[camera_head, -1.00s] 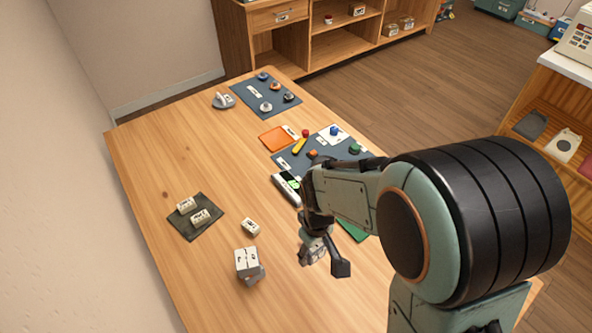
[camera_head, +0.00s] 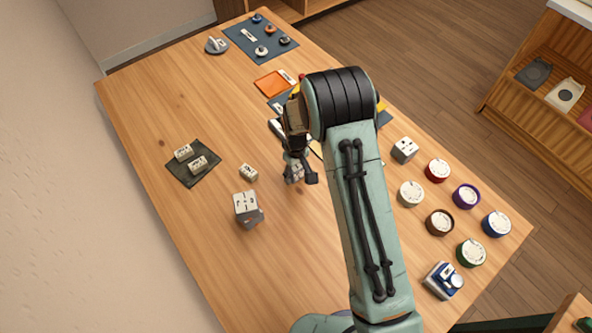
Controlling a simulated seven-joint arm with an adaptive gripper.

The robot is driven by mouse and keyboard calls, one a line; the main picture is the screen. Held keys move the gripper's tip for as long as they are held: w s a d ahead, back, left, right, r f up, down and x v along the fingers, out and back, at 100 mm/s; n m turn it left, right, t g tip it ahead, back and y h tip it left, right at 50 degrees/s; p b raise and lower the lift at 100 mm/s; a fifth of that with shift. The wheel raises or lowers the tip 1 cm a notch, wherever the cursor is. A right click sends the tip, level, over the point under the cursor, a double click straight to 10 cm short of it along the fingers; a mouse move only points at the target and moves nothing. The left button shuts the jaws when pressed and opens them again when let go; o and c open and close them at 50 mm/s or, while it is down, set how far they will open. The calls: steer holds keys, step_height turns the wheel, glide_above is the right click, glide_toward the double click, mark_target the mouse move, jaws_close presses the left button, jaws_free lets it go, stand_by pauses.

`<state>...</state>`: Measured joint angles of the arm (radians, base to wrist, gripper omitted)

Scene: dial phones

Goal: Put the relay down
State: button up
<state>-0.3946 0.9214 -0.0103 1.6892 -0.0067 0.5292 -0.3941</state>
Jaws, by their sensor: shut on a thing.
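My gripper (camera_head: 302,180) is over the middle of the table, pointing down. It is shut on a small pale thing, likely the relay (camera_head: 292,172), which the fingers and wrist partly hide. I cannot tell whether it touches the table. A dark square mat (camera_head: 180,177) lies to the left with two small white labelled blocks (camera_head: 198,164) on it. A similar small block (camera_head: 248,172) lies on bare wood between the mat and my gripper.
A larger white-topped grey block (camera_head: 247,208) stands left of my gripper. Several round dials (camera_head: 438,170), a white cube (camera_head: 404,149) and a blue-and-white device (camera_head: 443,281) are on the right. An orange sheet (camera_head: 272,84) lies farther back. The table's left front is clear.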

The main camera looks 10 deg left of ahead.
steer(key=shift+f, duration=0.1)
steer(key=o, duration=1.2)
